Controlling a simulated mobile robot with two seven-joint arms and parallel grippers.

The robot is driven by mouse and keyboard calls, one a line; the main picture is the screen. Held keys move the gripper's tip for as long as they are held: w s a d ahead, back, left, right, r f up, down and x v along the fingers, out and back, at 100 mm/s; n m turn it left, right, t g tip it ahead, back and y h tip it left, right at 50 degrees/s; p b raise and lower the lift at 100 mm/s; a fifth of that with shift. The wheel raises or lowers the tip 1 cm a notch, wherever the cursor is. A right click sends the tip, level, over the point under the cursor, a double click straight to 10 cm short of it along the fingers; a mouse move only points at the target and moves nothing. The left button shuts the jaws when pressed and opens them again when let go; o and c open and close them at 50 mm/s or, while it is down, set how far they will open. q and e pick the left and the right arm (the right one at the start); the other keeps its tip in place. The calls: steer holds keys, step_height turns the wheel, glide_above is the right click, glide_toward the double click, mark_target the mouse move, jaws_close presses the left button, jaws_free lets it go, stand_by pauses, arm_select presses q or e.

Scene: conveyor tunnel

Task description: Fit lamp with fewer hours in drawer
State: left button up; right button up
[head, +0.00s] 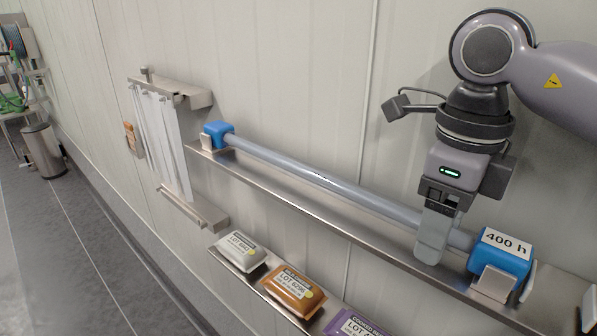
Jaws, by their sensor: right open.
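A long grey tubular lamp (330,183) with blue end blocks lies along a steel wall shelf (330,213). Its right end block (500,254) bears a white label reading "400 h"; the label on its left end block (219,133) is not readable. My right gripper (432,248) points down at the tube just left of the "400 h" block. It is open, with a pale finger in front of the tube; the other finger is hidden, and I cannot tell whether it touches. No second lamp and no drawer is recognisable. My left gripper is out of view.
A lower shelf holds a white pack (240,251), an orange pack (292,290) and a purple pack (355,324). White strips (160,140) hang from a steel wall bracket at left. A bin (43,150) stands farther back.

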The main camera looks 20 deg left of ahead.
jaws_close()
steer(key=c, duration=0.7)
jaws_free()
jaws_close()
steer(key=shift+r, duration=0.1)
steer(key=shift+r, duration=0.1)
steer(key=shift+r+p, duration=1.25)
steer(key=shift+r, duration=0.2)
